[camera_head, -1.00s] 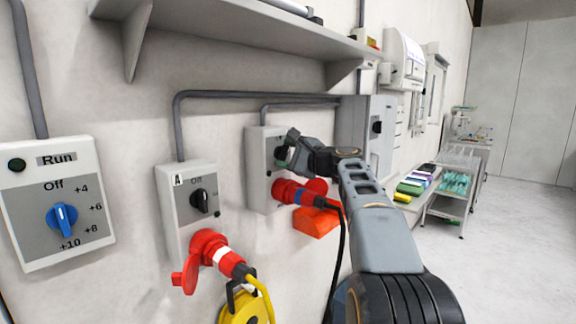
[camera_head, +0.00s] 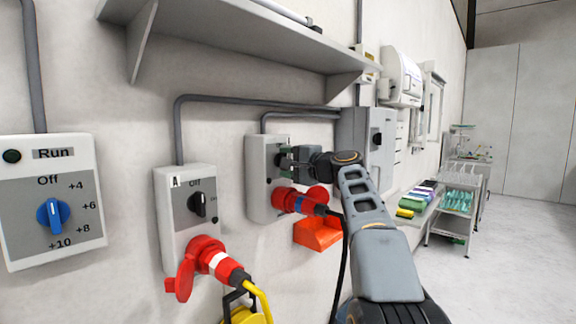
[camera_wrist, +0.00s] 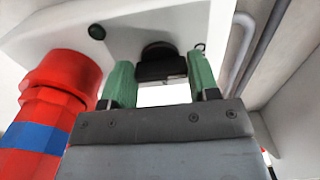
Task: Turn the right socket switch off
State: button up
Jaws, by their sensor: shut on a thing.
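The right socket box (camera_head: 258,187) is a pale grey wall unit with a grey face and a red plug in its lower part. My gripper (camera_head: 286,160) reaches its upper face from the right and covers the switch and its markings. In the wrist view, my gripper's green fingers (camera_wrist: 161,78) stand on either side of the black switch knob (camera_wrist: 157,50) and are shut on it. I cannot read the knob's position. The red plug (camera_head: 296,199) sits just below my gripper. It also fills the left of the wrist view (camera_wrist: 60,92).
A left socket box (camera_head: 168,217), marked A, has a black switch and a red plug with a yellow cable. A Run control box (camera_head: 20,196) with a blue knob is farther left. A shelf (camera_head: 230,35) overhangs above. An orange bin (camera_head: 318,235) hangs below the right socket.

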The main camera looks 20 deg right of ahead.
dwell(0.4)
jog(key=o, duration=0.9)
jog(key=b+v, duration=0.2)
jog(key=v, duration=1.1)
jog(key=shift+s+d, duration=0.1)
jog(key=shift+s, duration=0.3)
